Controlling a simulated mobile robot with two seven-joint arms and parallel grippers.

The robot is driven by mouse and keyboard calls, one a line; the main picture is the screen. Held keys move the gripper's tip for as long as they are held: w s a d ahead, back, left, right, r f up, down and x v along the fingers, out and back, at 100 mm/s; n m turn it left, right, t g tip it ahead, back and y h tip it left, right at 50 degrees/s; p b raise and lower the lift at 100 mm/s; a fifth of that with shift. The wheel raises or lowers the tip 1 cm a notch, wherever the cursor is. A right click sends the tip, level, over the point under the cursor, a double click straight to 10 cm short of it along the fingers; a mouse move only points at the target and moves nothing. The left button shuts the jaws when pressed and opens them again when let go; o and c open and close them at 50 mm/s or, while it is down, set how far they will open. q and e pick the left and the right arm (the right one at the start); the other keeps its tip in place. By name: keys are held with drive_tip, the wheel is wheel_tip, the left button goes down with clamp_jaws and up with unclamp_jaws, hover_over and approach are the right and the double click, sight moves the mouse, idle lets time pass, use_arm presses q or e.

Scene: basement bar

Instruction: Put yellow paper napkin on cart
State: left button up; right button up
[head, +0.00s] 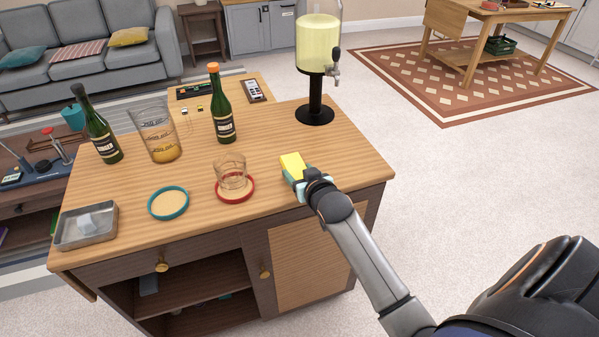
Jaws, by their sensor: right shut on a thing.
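The yellow paper napkin (292,162) is a small folded yellow block near the right front of the wooden cabinet top (260,145). My right gripper (298,180) reaches in from the lower right and is shut on the napkin's near end. I cannot tell whether the napkin touches the top or is just above it. A wooden table with a lower shelf (455,58), which may be the cart, stands on a patterned rug at the upper right. My left gripper is not in view.
A drink dispenser (318,45), an orange-capped bottle (222,108), a dark bottle (98,125), a pitcher (155,130), a glass on a red coaster (231,175), a teal coaster (168,203) and a metal tray (72,240) share the cabinet top. Carpet at right is clear.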

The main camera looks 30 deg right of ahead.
drive_tip(key=o, duration=1.3)
drive_tip(key=shift+f, duration=0.1)
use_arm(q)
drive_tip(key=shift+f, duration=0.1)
use_arm(e)
drive_tip(key=shift+s+r, duration=0.15)
drive_tip(key=shift+r, duration=0.15)
drive_tip(key=p+v, duration=0.2)
drive_tip(key=v, duration=0.8)
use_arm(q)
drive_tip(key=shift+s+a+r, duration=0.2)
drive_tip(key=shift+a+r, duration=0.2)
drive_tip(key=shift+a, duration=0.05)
use_arm(e)
drive_tip(key=s+a+f+n+g+y, duration=0.2)
drive_tip(key=s+a+f, duration=0.5)
drive_tip(key=f, duration=0.3)
drive_tip(key=s+a+f+n+g+y, duration=0.2)
drive_tip(key=s+a+f+y, duration=0.1)
drive_tip(key=s+a+f, duration=0.5)
wheel_tip(320, 180, down, 2)
drive_tip(key=shift+s+f+n, duration=0.25)
drive_tip(key=shift+s+n, duration=0.05)
drive_tip(key=shift+s, duration=0.75)
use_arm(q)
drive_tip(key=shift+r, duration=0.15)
use_arm(e)
drive_tip(key=shift+r, duration=0.1)
